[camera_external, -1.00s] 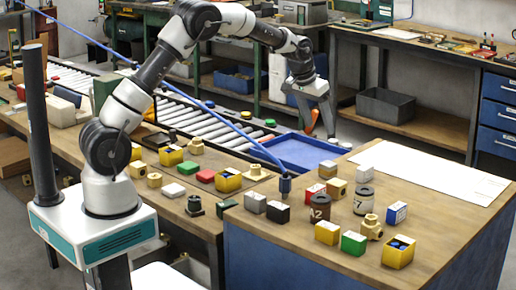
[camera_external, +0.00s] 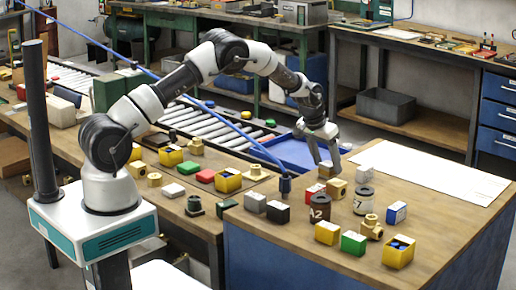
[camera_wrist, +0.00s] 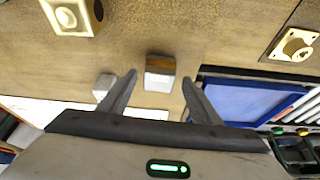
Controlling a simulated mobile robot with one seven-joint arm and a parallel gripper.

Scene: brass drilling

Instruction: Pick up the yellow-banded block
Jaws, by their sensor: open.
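The block that best matches yellow-banded, yellow with a pale top (camera_external: 327,232), sits near the front of the right bench, left of a green block with a pale top (camera_external: 353,243). My gripper (camera_external: 328,165) is open and empty, pointing down over the back of that bench, well behind the yellow block. In the wrist view my gripper's fingers (camera_wrist: 158,82) stand apart. A small pale block with a brownish side (camera_wrist: 160,72) shows between and beyond them; its band colour is hard to tell. I cannot make out the yellow block in the wrist view.
A yellow bin (camera_external: 398,252) is at the front right. A blue tray (camera_external: 290,150) lies behind. White paper (camera_external: 430,172) lies flat on clear bench.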

